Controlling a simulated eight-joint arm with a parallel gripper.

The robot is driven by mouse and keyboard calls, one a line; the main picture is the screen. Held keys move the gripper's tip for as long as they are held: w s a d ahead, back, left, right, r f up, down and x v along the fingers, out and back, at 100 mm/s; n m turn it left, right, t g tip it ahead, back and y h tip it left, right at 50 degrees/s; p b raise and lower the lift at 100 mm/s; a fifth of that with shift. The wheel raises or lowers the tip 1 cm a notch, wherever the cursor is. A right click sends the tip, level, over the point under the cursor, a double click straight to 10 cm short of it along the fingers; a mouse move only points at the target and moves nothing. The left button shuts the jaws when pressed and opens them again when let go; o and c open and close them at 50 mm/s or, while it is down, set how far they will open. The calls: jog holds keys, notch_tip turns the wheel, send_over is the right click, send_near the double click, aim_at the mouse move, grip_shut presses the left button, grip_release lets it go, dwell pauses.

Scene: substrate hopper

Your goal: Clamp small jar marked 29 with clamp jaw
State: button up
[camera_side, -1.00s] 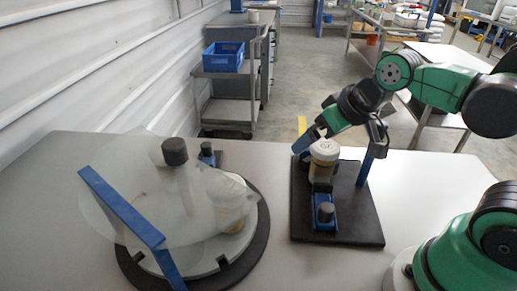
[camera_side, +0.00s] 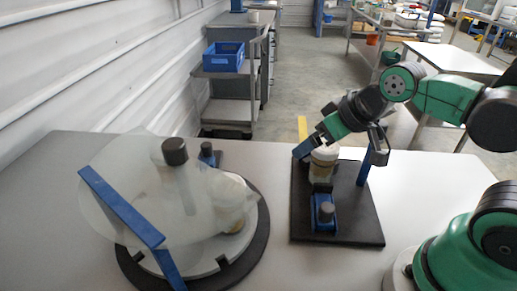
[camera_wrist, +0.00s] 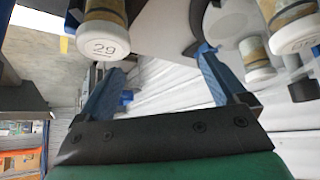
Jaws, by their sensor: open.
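The small jar marked 29 (camera_side: 323,167) stands upright on a black base plate (camera_side: 350,225), behind a blue clamp with a dark knob (camera_side: 324,212). Its white lid with the number 29 also shows in the wrist view (camera_wrist: 104,48), at the upper left. My gripper (camera_side: 316,142) is right at the jar's top in the side view and partly covers the lid. In the wrist view my gripper (camera_wrist: 162,62) has its two blue fingers wide apart with nothing between them; the jar appears beyond the left finger. Whether a finger touches the jar cannot be told.
A round turntable (camera_side: 256,240) with a translucent cover and a dark-knobbed post (camera_side: 175,152) stands at left. A jar (camera_side: 228,192) shows through the cover. Bare table (camera_side: 275,268) lies between plate and turntable.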

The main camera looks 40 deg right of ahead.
jog(key=shift+s+f+m, duration=0.1)
jog(key=shift+f+m, duration=0.1)
jog(key=shift+m, duration=0.1)
jog(key=c, duration=0.3)
jog(key=m+g, duration=0.7)
jog(key=m, duration=0.1)
send_over(328, 207)
jog(key=w+d, duration=0.2)
jog(key=f, duration=0.4)
jog(key=shift+s+a, duration=0.1)
jog(key=shift+a, duration=0.15)
jog(key=shift+c, duration=0.2)
jog(key=shift+s+a+f+m, duration=0.1)
jog(key=shift+s+a+m, duration=0.2)
jog(key=shift+s, duration=0.1)
jog(key=shift+s+a, duration=0.55)
jog(key=shift+s, duration=0.05)
notch_tip(328, 207, down, 3)
jog(key=shift+w+d, duration=0.1)
jog(key=shift+w, duration=0.05)
jog(key=shift+f, duration=1)
